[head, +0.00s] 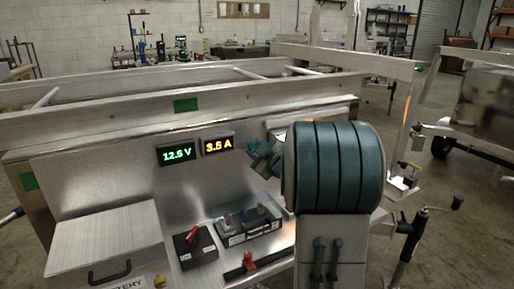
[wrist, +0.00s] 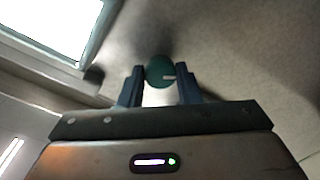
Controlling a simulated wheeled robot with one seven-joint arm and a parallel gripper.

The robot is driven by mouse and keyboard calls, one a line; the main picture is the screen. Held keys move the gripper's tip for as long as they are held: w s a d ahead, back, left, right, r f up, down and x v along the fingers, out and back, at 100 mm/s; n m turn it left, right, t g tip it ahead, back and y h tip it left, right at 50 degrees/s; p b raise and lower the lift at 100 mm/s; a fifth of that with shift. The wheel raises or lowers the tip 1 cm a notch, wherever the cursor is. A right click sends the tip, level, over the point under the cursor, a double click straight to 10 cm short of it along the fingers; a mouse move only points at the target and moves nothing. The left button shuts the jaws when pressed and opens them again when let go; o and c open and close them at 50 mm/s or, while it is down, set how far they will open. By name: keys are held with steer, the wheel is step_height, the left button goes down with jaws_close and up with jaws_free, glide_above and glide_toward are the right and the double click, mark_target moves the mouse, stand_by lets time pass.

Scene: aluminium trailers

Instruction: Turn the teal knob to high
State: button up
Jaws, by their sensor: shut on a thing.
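The teal knob (wrist: 158,66) is small and round, with a white pointer mark pointing right in the wrist view. My gripper (wrist: 160,78) has one dark blue finger on each side of the knob and is shut on it. In the head view my gripper (head: 263,160) is at the upright metal panel (head: 110,175), right of the displays. My arm and gripper hide the knob there. Any scale or high mark around the knob cannot be made out.
A green display (head: 176,154) reads 12.5 V and an orange display (head: 218,145) reads 3.5 A. Below are a dark box with a red lever (head: 194,246), a tray of coloured parts (head: 248,222) and a red clamp (head: 248,265). A metal box (head: 105,245) stands at left.

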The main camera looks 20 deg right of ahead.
steer(key=shift+f, duration=0.1)
stand_by(0.5)
steer(key=o, duration=1)
steer(key=shift+c, duration=0.2)
steer(key=s+d, duration=0.1)
steer(key=s, duration=1.2)
steer(key=shift+s+d+r+p, duration=0.2)
steer(key=shift+s+r+p, duration=0.15)
steer(key=shift+s, duration=0.05)
